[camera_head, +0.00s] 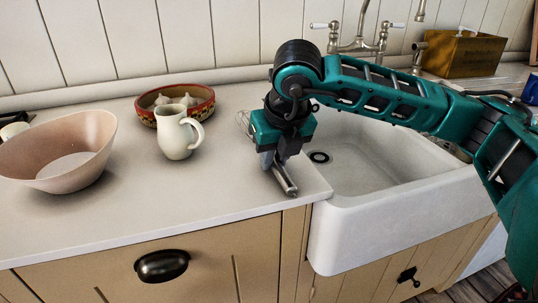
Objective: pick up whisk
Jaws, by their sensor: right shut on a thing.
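The whisk (285,180) lies at the right edge of the countertop, beside the sink. Its metal handle points toward the front, and its wire loops show behind my right gripper on the left. My right gripper (271,163) points down over the whisk and is shut on its handle. The gripper hides the whisk's middle part. I cannot tell whether the whisk touches the counter. My left gripper is not in view.
A white jug (174,138), a patterned bowl (189,109) holding pale bulbs and a large pinkish bowl (95,160) stand to the left. The white sink (345,215) with a tap (358,45) is to the right. The front middle counter (190,205) is clear.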

